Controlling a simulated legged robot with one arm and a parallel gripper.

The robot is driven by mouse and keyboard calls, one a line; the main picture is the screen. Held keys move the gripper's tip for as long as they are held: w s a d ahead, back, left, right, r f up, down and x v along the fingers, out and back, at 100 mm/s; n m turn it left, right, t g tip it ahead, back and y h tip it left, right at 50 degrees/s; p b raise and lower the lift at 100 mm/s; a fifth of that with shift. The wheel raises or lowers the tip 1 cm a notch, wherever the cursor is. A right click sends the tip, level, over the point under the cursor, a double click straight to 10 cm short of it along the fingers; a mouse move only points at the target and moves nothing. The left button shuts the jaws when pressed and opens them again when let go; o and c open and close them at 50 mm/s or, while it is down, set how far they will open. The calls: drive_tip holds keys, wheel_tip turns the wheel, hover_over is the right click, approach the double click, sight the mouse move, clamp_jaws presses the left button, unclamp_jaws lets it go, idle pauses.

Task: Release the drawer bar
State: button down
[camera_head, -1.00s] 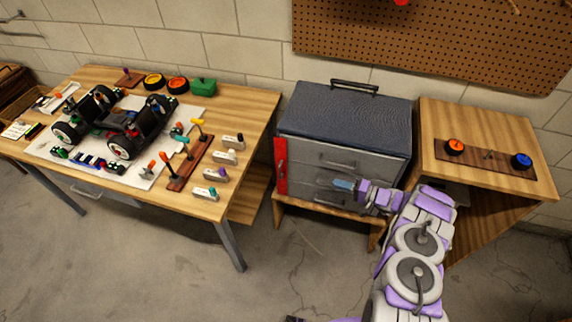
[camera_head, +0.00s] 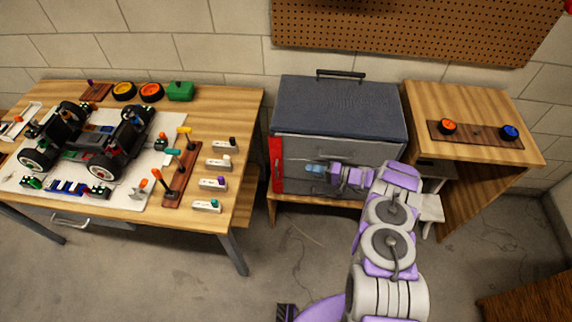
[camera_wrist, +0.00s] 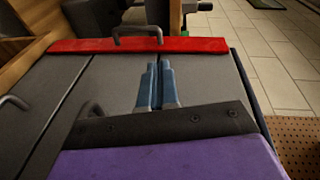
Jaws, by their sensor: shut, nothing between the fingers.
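The red drawer bar (camera_head: 276,163) stands upright along the left front edge of the grey toolbox (camera_head: 340,105), across the ends of its drawers. In the wrist view the red bar (camera_wrist: 200,45) runs across the top, with a grey handle (camera_wrist: 137,31) on it. My gripper (camera_head: 308,168) is in front of the drawer fronts, to the right of the bar. In the wrist view my gripper's blue fingers (camera_wrist: 160,68) are together, empty, and point at the bar just short of it in the picture. Whether they touch it cannot be told. My arm hides part of the drawers.
The toolbox sits on a low wooden stand. A workbench (camera_head: 245,120) with an RC car (camera_head: 105,140) and several tools stands to the left. A wooden cabinet (camera_head: 460,90) with two knobs stands to the right. Drawer handles (camera_wrist: 15,102) stick out near my gripper.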

drive_tip(key=shift+b+x, duration=1.4)
drive_tip(key=shift+x, duration=4.15)
drive_tip(key=shift+s, duration=0.25)
